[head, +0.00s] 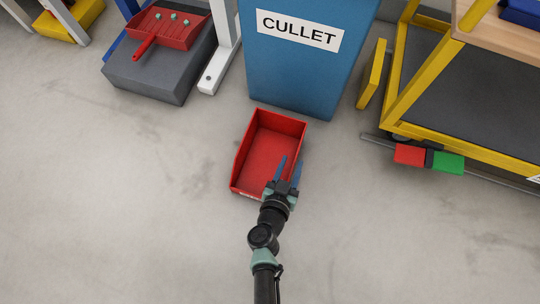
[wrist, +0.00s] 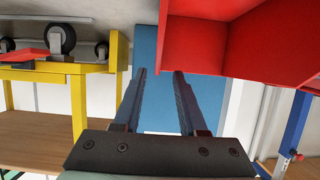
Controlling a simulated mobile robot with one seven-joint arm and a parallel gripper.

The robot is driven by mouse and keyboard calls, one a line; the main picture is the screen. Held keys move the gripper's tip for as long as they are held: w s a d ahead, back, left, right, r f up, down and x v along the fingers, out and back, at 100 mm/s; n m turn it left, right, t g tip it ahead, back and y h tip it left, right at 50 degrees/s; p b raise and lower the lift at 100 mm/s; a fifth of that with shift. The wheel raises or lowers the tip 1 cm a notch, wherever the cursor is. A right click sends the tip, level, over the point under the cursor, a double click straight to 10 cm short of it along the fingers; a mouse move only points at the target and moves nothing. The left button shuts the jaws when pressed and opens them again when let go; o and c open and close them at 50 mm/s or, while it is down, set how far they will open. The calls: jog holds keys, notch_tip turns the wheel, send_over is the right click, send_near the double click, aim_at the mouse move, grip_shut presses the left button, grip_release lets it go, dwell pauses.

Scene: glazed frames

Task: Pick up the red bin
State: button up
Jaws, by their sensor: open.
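The red bin (head: 262,152) stands on the concrete floor in front of the blue cullet container. It is open at the top and looks empty. My gripper (head: 288,168) is over its near right part in the head view, with two blue fingers apart and nothing between them. In the wrist view the bin (wrist: 240,45) fills the upper right, close beside the right finger. The gripper fingers (wrist: 158,75) are spread there. I cannot tell whether a finger touches the bin wall.
The blue cullet container (head: 300,60) is just behind the bin. A yellow-framed cart (head: 470,153) with a red and green block (head: 430,158) is at the right. A red dustpan (head: 165,28) lies on a grey block (head: 160,77) at the left. Floor left of the bin is clear.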

jog(key=b+x, duration=0.3)
jog(key=x, duration=0.1)
jog(key=shift+d+f, duration=0.25)
jog(key=shift+w, duration=0.35)
grip_shut()
dwell(0.9)
